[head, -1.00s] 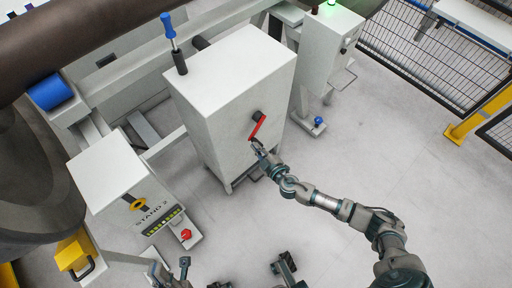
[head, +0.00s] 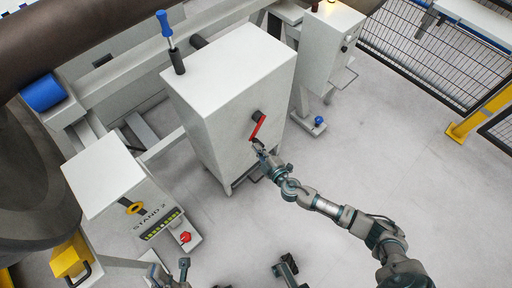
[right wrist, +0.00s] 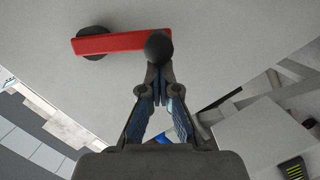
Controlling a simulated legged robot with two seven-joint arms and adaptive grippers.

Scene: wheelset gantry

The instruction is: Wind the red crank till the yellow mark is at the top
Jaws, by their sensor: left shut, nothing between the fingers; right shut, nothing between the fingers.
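The red crank (head: 258,127) is on the side of the white cabinet (head: 237,75). Its arm hangs down and slightly left from a dark hub in the head view. In the right wrist view the crank arm (right wrist: 125,42) ends in a black knob (right wrist: 159,48). My right gripper (head: 259,150) is shut and empty at the knob end; its fingertips (right wrist: 159,82) are just below the knob in the wrist view, and I cannot tell if they touch. My left gripper (head: 170,274) is shut and empty at the bottom edge. I cannot make out a yellow mark by the crank.
A box labelled STAND 2 (head: 105,175) with a yellow ring (head: 134,208) and a red button (head: 185,237) stands left. A blue-handled lever (head: 165,28) rises from the cabinet top. A grey control box (head: 329,45) stands behind, right.

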